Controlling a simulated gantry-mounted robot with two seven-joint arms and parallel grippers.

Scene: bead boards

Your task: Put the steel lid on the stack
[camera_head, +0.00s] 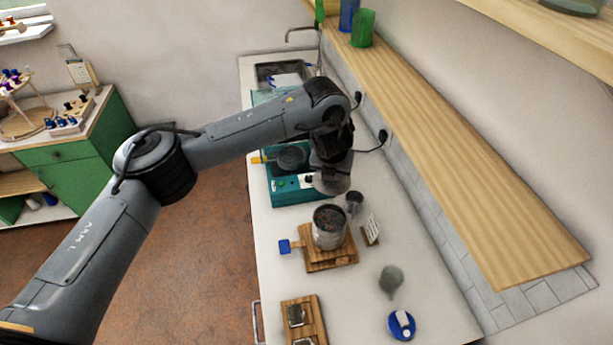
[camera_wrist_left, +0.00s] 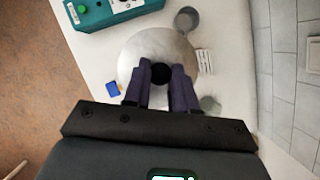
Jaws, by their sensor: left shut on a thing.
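The steel lid (camera_wrist_left: 133,62) is a round grey disc with a black knob (camera_wrist_left: 160,74). In the left wrist view my left gripper (camera_wrist_left: 161,84) is shut on the knob. In the head view the lid (camera_head: 331,183) hangs tilted below my left gripper (camera_head: 331,165), near the teal machine and behind the stack. The stack (camera_head: 328,238) is an open grey cylinder with dark contents, upright on a wooden board (camera_head: 340,262). In the left wrist view the lid hides it. The lid appears apart from the stack. My right gripper is not in view.
A teal machine (camera_head: 287,196) stands behind the stack. A small grey cup (camera_head: 354,202), a white card (camera_head: 371,230), a grey-green object (camera_head: 391,280) and a blue round item (camera_head: 401,325) lie to the right and front. A wooden tray (camera_head: 318,317) is at the front left.

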